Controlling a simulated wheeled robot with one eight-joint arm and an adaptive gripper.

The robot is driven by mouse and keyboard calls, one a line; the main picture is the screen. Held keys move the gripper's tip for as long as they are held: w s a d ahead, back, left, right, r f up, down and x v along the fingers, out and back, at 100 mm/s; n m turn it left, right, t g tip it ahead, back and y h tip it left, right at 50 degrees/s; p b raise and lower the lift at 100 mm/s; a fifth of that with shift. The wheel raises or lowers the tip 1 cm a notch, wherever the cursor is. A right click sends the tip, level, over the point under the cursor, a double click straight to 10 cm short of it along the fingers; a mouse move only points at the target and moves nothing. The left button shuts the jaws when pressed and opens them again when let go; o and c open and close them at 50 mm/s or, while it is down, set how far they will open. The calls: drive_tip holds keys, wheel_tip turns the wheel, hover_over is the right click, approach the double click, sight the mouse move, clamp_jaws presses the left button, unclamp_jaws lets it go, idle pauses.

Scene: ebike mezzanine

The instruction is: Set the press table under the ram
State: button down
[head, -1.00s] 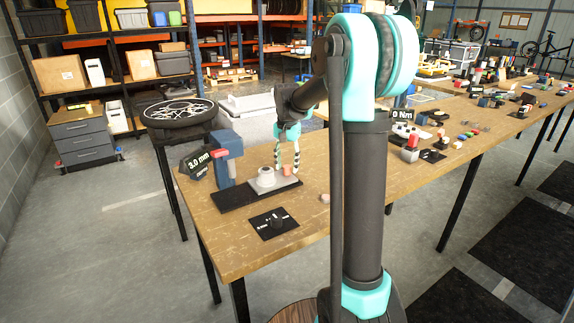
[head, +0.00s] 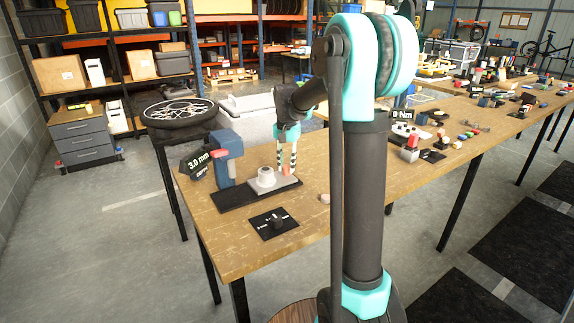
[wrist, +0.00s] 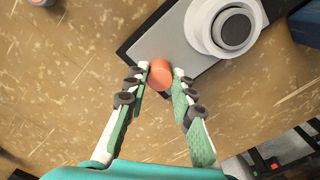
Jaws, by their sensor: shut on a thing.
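The blue arbor press (head: 227,158) stands at the left end of the wooden bench on a long black base (head: 233,199). Its press table, a grey sliding plate (head: 284,183), carries a pale round workpiece (head: 266,177) and sits out to the right of the press body. An orange knob (wrist: 161,75) stands at the plate's outer end. My gripper (head: 286,170) points down at this knob. In the wrist view its fingers (wrist: 161,78) are shut on the orange knob, one on each side.
A black dial plate (head: 273,223) lies in front of the press, with a small round piece (head: 325,198) to its right. A "3.0 mm" sign (head: 198,165) stands at the left. Other small items fill the bench (head: 240,258) farther right.

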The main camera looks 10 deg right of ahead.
sight(266, 168)
drive_tip(key=s+a, duration=0.1)
drive_tip(key=a, duration=0.1)
drive_tip(key=s+a, duration=0.1)
drive_tip(key=a, duration=0.2)
drive_tip(key=s+a, duration=0.1)
drive_tip(key=a, duration=0.1)
drive_tip(key=shift+a, duration=0.25)
drive_tip(key=c, duration=1.3)
unclamp_jaws()
wheel_tip(266, 168, up, 12)
drive_tip(key=shift+r, duration=0.1)
drive_tip(key=shift+c, duration=0.2)
